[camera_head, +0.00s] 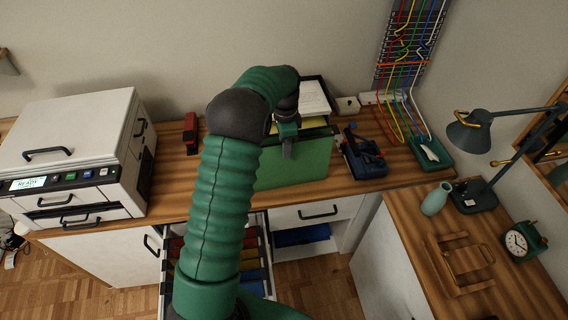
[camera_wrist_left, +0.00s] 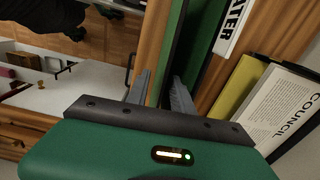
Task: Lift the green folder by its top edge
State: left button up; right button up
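The green folder (camera_head: 300,166) stands upright on the desk, its broad front face toward me. In the left wrist view its top edge shows as a narrow green strip (camera_wrist_left: 169,50). My left gripper (camera_head: 287,146) is at this top edge, reaching down from above. In the left wrist view the two fingers of the left gripper (camera_wrist_left: 160,90) are apart, one on each side of the green strip, with a gap visible beside it. My left arm hides the folder's left part in the head view. My right gripper is not in view.
Behind the green folder are a white label (camera_wrist_left: 232,25), a yellow folder (camera_wrist_left: 238,85) and a printed sheet (camera_wrist_left: 289,108). A printer (camera_head: 75,150) stands left, a red stapler-like object (camera_head: 190,133) near it, a blue device (camera_head: 364,157) right. A drawer (camera_head: 258,245) is open below.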

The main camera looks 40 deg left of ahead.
pick_arm(q)
jog(key=shift+w+a+f, duration=0.1)
jog(key=shift+w+f, duration=0.1)
jog(key=shift+f, duration=0.95)
jog(key=shift+s+r, duration=0.1)
grip_shut()
dwell(0.4)
